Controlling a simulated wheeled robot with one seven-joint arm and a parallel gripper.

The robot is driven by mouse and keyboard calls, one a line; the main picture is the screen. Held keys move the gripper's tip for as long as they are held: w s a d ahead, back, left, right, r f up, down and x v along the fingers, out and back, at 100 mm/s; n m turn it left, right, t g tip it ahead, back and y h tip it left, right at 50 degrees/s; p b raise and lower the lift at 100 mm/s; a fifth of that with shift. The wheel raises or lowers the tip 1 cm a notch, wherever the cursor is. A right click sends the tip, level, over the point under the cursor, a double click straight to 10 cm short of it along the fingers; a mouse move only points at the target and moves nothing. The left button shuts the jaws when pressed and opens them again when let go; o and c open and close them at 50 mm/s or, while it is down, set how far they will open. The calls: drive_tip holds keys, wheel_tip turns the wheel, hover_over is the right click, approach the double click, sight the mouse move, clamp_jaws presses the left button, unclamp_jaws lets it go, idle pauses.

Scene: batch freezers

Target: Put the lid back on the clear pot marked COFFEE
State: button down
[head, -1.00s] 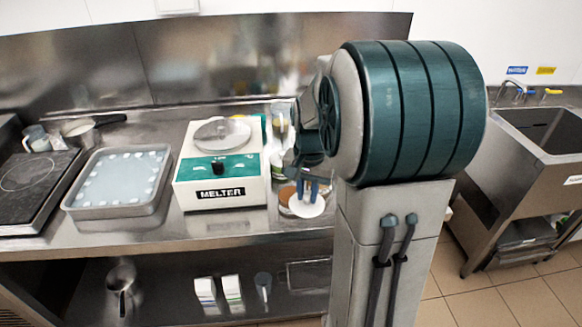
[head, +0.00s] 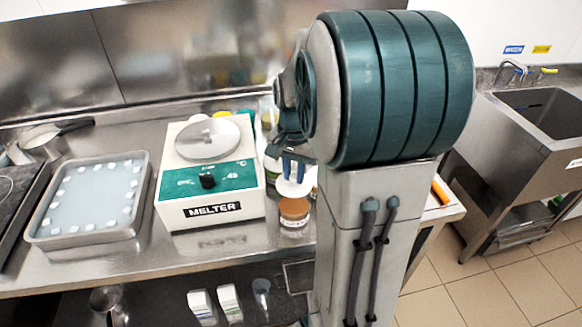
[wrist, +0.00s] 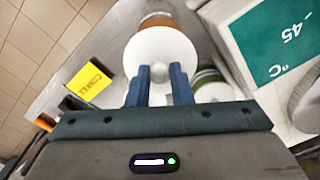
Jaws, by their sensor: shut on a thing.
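My gripper (wrist: 161,76) is shut on the knob of a round white lid (wrist: 160,48), which hangs below the blue fingers. In the head view my gripper (head: 292,164) and the lid (head: 291,187) are right of the melter. A small clear pot with brown contents (head: 295,213) stands on the counter just in front of the lid in that view. In the wrist view a brown-orange pot (wrist: 158,20) shows past the lid's far edge, partly covered by it. I cannot read COFFEE on any pot, and whether the lid touches the pot is unclear.
The white melter (head: 210,212) stands close on the left. A pot with green (wrist: 212,90) is beside the lid in the wrist view, partly hidden. A yellow labelled box (wrist: 88,80) lies on the other side. A tray (head: 42,232) is farther left.

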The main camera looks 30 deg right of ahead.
sight(294, 184)
drive_tip(key=shift+f+b, duration=2.1)
drive_tip(key=shift+f, duration=0.9)
drive_tip(key=shift+f, duration=0.15)
drive_tip(key=c, duration=0.7)
unclamp_jaws()
drive_tip(key=shift+r+p, duration=2.75)
drive_tip(key=shift+r, duration=0.8)
